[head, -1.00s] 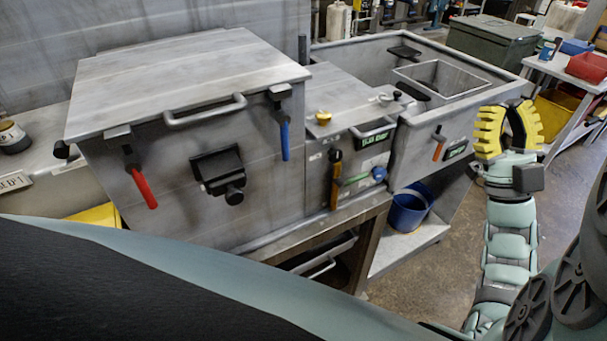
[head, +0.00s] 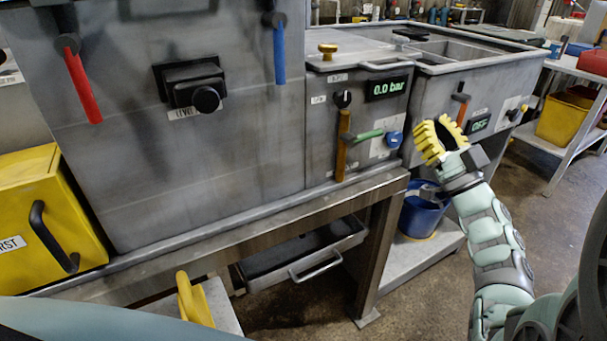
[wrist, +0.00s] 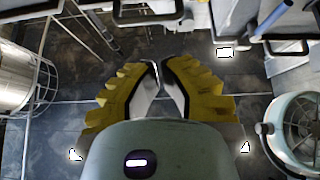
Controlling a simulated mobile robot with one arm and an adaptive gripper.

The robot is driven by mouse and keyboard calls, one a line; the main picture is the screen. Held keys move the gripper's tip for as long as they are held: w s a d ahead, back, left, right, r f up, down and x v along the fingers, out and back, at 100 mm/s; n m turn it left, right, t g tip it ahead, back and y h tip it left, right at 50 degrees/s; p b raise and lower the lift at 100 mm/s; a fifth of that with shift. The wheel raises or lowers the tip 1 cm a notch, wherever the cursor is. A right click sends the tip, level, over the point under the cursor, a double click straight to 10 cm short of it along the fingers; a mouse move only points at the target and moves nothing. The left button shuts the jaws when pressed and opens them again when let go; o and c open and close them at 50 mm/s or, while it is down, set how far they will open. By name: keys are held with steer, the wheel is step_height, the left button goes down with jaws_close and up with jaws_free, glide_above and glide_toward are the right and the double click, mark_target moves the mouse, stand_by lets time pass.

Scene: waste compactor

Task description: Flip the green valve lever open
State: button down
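The green valve lever (head: 368,135) is on the grey front panel of the middle unit in the head view. It points right and slightly up from its pivot, beside an orange-brown lever (head: 341,158) that hangs down. My gripper (head: 432,123) is right of the green lever in the head view, apart from it and nearer the camera. The green lever cannot be made out in the wrist view.
A blue knob (head: 394,139) is right of the green lever, below a display reading 0.0 bar (head: 387,88). A blue bucket (head: 420,214) stands on the low shelf. Red (head: 83,85) and blue (head: 279,52) levers are on the left unit. Floor is clear at lower right.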

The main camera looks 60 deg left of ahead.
steer(key=a+f+b, duration=0.3)
steer(key=f+b, duration=0.1)
steer(key=f, duration=0.2)
steer(key=shift+w+f+m+g+h, duration=0.2)
steer(key=shift+f+m+g+h, duration=0.1)
steer(key=shift+f+h, duration=0.1)
steer(key=shift+r, duration=0.1)
step_height(320, 180, up, 5)
steer(key=b, duration=0.1)
glide_above(363, 135)
steer(key=w+d, duration=0.3)
steer(key=w, duration=0.1)
steer(key=shift+s+a+f+b, duration=0.1)
steer(key=shift+a+f+b, duration=0.2)
steer(key=shift+f, duration=0.35)
steer(key=shift+a+f+b, duration=0.1)
steer(key=shift+f+b, duration=0.35)
steer(key=shift+f, duration=0.25)
steer(key=shift+s+a+f+b, duration=0.1)
steer(key=shift+a+f+b, duration=0.2)
steer(key=shift+f, duration=0.35)
steer(key=shift+w+d+m+t+p, duration=0.15)
steer(key=shift+m+t+p, duration=0.25)
steer(key=shift+t, duration=0.1)
